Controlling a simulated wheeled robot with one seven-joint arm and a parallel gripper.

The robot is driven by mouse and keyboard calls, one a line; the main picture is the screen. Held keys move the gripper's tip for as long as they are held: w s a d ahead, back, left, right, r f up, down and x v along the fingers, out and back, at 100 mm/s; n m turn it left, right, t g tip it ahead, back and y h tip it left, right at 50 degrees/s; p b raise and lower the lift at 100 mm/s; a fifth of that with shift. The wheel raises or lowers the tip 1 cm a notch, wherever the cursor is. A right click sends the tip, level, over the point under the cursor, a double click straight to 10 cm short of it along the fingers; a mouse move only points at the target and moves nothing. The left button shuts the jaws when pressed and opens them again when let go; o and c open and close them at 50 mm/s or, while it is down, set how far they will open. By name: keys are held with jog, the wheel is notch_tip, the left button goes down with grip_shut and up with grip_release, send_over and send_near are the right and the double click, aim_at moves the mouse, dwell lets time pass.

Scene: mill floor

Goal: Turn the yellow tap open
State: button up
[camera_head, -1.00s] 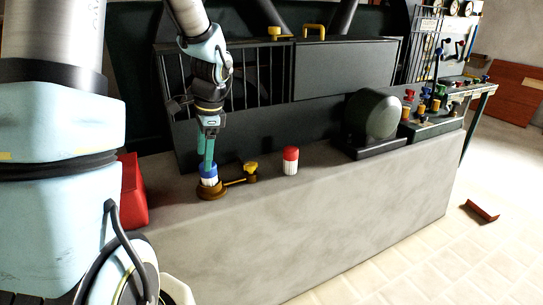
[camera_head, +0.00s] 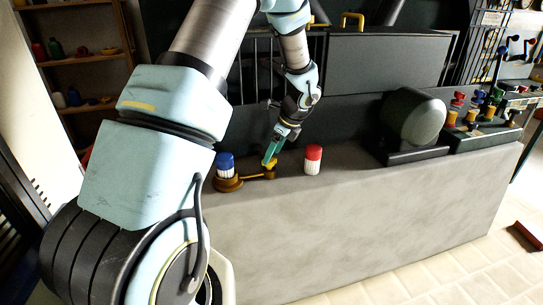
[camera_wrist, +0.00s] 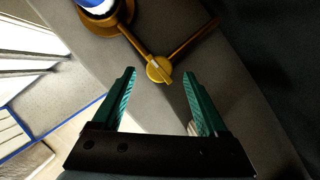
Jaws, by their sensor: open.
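The yellow tap (camera_wrist: 159,69) sits on a brass pipe, ahead of and between my open fingers in the wrist view. In the head view the tap (camera_head: 270,163) is partly hidden by my fingers. My gripper (camera_wrist: 160,95) has its two teal fingers spread apart with nothing between their tips. In the head view my gripper (camera_head: 269,153) is right at the tap; I cannot tell whether it touches. A blue-topped white container (camera_head: 225,165) stands on a round brown base (camera_head: 228,184) to the left, joined to the tap by the pipe.
A red-capped white container (camera_head: 313,159) stands on the grey ledge (camera_head: 360,215) right of the tap. A dark rounded machine (camera_head: 413,118) and several coloured valves (camera_head: 470,115) are further right. A dark panel rises behind.

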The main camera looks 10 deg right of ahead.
aim_at(269, 164)
jog(key=shift+x, duration=1.25)
jog(key=shift+c, duration=0.3)
grip_shut()
